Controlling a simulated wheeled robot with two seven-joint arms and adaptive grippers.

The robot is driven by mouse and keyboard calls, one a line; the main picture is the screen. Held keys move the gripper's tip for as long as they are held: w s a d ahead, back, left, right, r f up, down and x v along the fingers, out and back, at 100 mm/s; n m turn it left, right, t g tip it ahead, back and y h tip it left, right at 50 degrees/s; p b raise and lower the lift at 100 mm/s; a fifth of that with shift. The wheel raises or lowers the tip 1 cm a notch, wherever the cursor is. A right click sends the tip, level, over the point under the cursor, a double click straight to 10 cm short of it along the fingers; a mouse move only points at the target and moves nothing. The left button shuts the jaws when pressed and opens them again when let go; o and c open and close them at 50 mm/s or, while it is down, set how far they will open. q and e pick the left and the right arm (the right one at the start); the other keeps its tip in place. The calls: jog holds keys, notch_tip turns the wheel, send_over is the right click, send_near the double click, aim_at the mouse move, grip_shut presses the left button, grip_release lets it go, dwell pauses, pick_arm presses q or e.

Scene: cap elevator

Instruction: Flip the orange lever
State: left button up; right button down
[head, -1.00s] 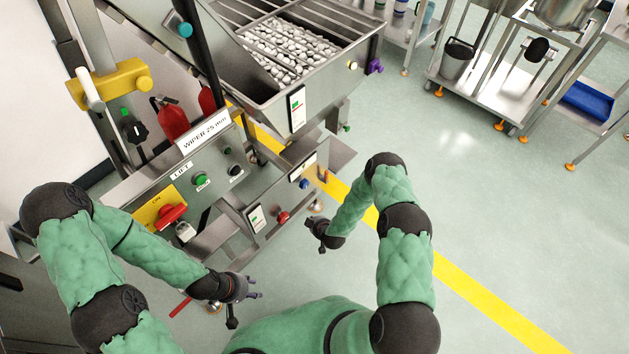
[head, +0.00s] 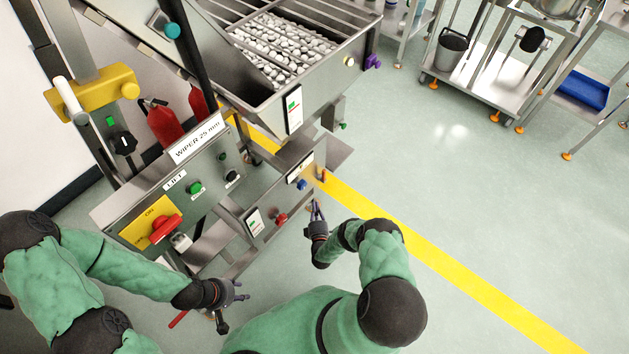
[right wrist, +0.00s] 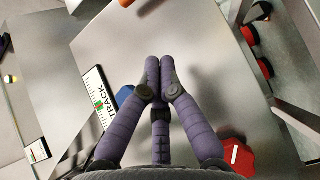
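The orange lever (head: 323,175) is a small upright piece at the right end of the lower steel control panel, beside a blue knob (head: 302,185). My right gripper (head: 316,207) is just in front of and below it in the head view, apart from it. In the right wrist view the right gripper's fingers (right wrist: 154,66) meet at the tips with nothing seen between them. An orange bit, likely the lever (right wrist: 126,2), shows at that view's top edge. My left gripper (head: 240,291) has spread fingers and is empty, low at the left near the machine.
A red knob (head: 280,219) sits further left on the lower panel; it also shows in the right wrist view (right wrist: 237,157). The upper panel has a red switch (head: 165,228) and a green button (head: 195,188). A hopper (head: 262,103) overhangs behind.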

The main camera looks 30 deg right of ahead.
aim_at(324, 176)
jog(key=shift+s, duration=0.15)
dwell(0.3)
jog(key=b+x, duration=0.4)
jog(key=x, duration=0.6)
jog(key=shift+d+r, duration=0.1)
jog(key=shift+w+d, duration=0.25)
jog(key=shift+d, duration=0.3)
jog(key=shift+w+d, duration=0.25)
jog(key=shift+d, duration=0.3)
jog(key=shift+w+d+r+b, duration=0.1)
jog(key=shift+w+d+b, duration=0.15)
jog(key=shift+d+b, duration=0.35)
jog(key=shift+d, duration=0.1)
